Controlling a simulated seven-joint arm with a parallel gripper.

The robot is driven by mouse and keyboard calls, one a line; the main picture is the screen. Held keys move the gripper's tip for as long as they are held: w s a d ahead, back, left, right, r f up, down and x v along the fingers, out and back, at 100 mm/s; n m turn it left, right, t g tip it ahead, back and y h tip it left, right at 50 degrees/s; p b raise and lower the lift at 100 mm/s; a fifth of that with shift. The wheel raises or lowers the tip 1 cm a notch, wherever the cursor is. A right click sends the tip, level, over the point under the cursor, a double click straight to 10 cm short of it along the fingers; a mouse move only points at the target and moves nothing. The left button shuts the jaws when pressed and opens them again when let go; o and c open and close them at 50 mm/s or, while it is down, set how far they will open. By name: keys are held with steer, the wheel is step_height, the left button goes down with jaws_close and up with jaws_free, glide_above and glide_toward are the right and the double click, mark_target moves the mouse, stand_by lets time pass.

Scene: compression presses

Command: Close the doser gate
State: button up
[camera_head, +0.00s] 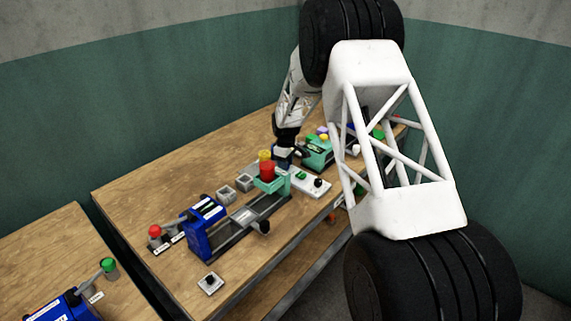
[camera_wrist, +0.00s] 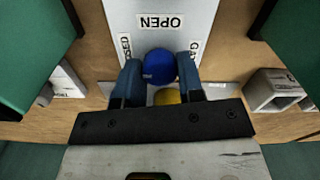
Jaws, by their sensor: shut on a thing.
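My gripper (camera_wrist: 159,72) has its two blue fingers on either side of a round blue knob (camera_wrist: 160,66) and is shut on it. The knob stands in front of a pale label plate (camera_wrist: 178,42). The plate reads OPEN at its middle, with CLOSED at the left and a partly covered GATE label at the right. A yellow ball (camera_wrist: 167,97) shows just behind the knob, partly hidden by my gripper. In the head view my gripper (camera_head: 283,157) is low over the bench, beside a green press part with a red cylinder (camera_head: 267,170). The knob cannot be told apart there.
A blue press (camera_head: 203,228) with a dark rail stands on the wooden bench (camera_head: 135,195). Grey square cups (camera_head: 227,193) and a button box (camera_head: 310,182) are near my gripper. A green machine (camera_head: 318,152) stands behind. A grey hollow block (camera_wrist: 272,90) is to the right.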

steer(key=shift+n, duration=0.5)
steer(key=o, duration=0.9)
steer(key=shift+r, duration=3.95)
